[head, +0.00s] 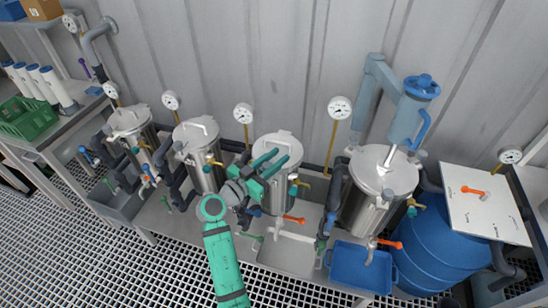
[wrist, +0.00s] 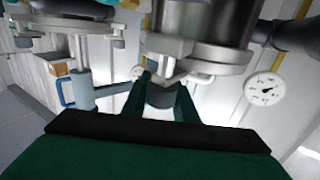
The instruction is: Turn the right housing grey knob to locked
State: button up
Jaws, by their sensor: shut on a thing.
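My gripper (head: 270,163) is in front of the lid of the third vessel (head: 290,192) from the left, its green fingers reaching over the lid's front. In the wrist view, which is upside down, my gripper (wrist: 165,98) has its fingers on both sides of a dark grey block-like knob (wrist: 160,96), shut on it. A pale metal piece (wrist: 170,72) joins the knob to the lid of the vessel (wrist: 200,40). The gripper hides the knob in the head view, and its locked or unlocked marking cannot be read.
The far-right vessel (head: 375,205) carries a blue-grey arm with a blue top (head: 412,105). Two more vessels (head: 200,160) stand to the left. Gauges (head: 243,113) rise behind. Pipes and valves with orange handles (head: 295,219) crowd the front. A blue bin (head: 360,268) is at lower right.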

jog(key=shift+s+d+f+m+g+h, duration=0.1)
jog(key=shift+s+d+m+g+h, duration=0.05)
jog(key=shift+m+g+h, duration=0.75)
jog(key=o, duration=1.1)
jog(key=shift+c, duration=0.2)
jog(key=v, duration=1)
jog(key=shift+s+a, duration=0.3)
